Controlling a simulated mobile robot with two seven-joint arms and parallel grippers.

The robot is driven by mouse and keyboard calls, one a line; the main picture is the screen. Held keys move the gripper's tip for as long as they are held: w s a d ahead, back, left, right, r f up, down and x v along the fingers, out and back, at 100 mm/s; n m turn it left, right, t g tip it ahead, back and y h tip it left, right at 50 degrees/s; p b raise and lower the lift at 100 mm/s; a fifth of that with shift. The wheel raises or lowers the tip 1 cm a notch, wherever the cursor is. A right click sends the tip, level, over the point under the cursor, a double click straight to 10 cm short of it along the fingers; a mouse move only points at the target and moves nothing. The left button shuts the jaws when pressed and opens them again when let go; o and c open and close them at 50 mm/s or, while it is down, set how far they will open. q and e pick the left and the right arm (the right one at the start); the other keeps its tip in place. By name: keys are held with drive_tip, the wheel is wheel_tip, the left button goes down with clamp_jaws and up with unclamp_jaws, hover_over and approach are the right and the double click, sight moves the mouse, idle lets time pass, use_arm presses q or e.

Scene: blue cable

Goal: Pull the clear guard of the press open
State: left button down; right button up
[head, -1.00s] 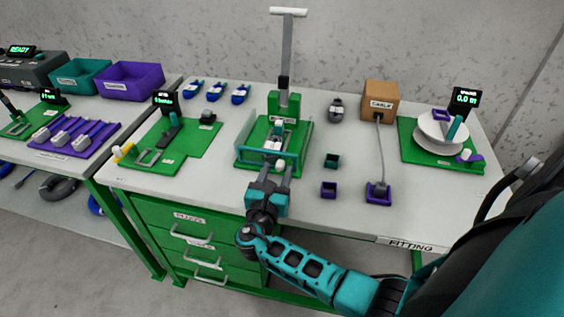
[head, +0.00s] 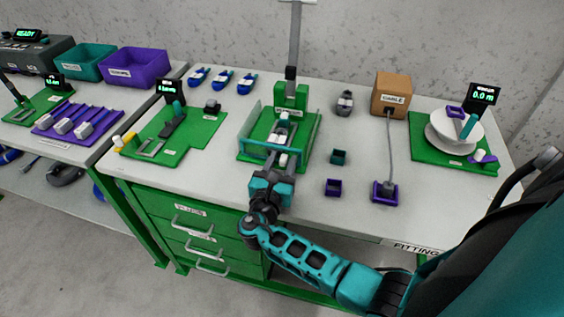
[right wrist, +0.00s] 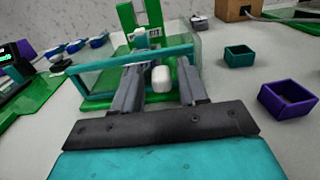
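The press (head: 290,97) is a green frame with a tall grey lever on a green base. Its clear guard (head: 250,122) has a teal front bar, which also shows in the right wrist view (right wrist: 95,67). A white handle (right wrist: 162,78) stands at the front of the guard. My right gripper (head: 281,163) is at the front of the guard, above the table's front area. In the right wrist view its two grey fingers (right wrist: 161,92) stand apart on either side of the white handle, with gaps visible. My left gripper is not in view.
A small teal bin (head: 338,157) and a purple bin (head: 333,187) stand right of the press. A cable box (head: 391,95) and a spool (head: 453,132) are farther right. A green fixture (head: 172,138) is on the left. Blue plugs (head: 222,81) lie behind.

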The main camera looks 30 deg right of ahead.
clamp_jaws()
idle(0.3)
idle(0.4)
